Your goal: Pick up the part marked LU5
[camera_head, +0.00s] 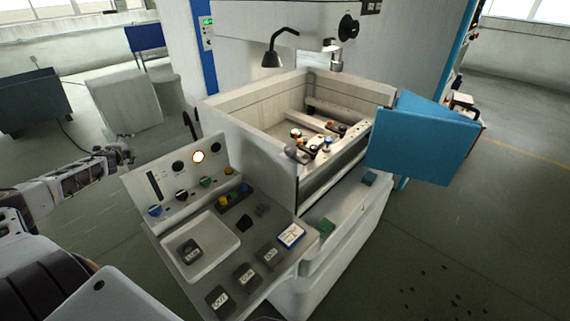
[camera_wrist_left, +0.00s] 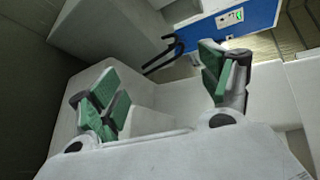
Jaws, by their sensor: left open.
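Several dark blocks with white labels are on the machine's grey control desk. One block (camera_head: 190,251) lies in the white tray (camera_head: 232,240). The lettering is too small for me to tell which is LU5. My left gripper (camera_head: 122,154) is left of the desk's upright panel, apart from the blocks. In the left wrist view its green-padded fingers (camera_wrist_left: 162,82) are spread with nothing between them. My right gripper is not visible.
The upright panel (camera_head: 180,183) with knobs rises behind the tray. A grey cabinet (camera_head: 125,102) is beyond my left gripper.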

